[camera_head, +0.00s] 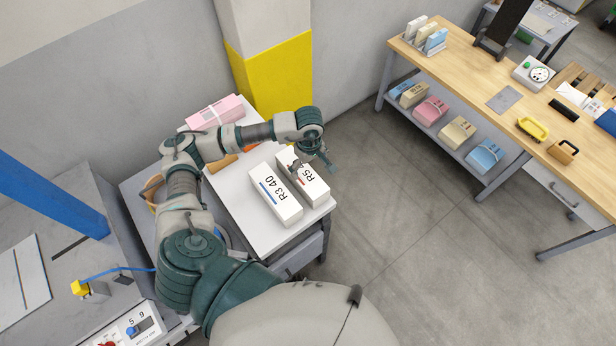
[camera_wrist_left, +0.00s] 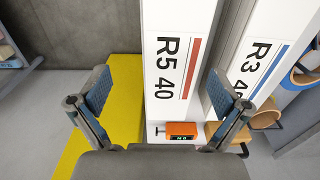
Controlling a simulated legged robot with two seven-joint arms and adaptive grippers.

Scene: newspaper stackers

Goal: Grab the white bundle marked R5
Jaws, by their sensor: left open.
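The white bundle marked R5 40 (camera_head: 317,188) has a red stripe and lies at the right end of the white tabletop (camera_head: 236,205). My left gripper (camera_head: 311,163) is above it and hides part of its label in the head view. In the left wrist view the R5 bundle (camera_wrist_left: 172,25) runs between the two open fingers of my left gripper (camera_wrist_left: 160,85). I cannot tell whether the fingers touch it. A similar white bundle marked R3 40 (camera_head: 268,193), with a blue stripe, lies close beside it. My right gripper is not in view.
A pink bundle (camera_head: 215,112) lies at the table's back. An orange device (camera_wrist_left: 181,129) shows below the R5 bundle in the wrist view. A yellow and white pillar (camera_head: 275,75) stands behind. A wooden workbench (camera_head: 470,85) stands at right, with open floor between.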

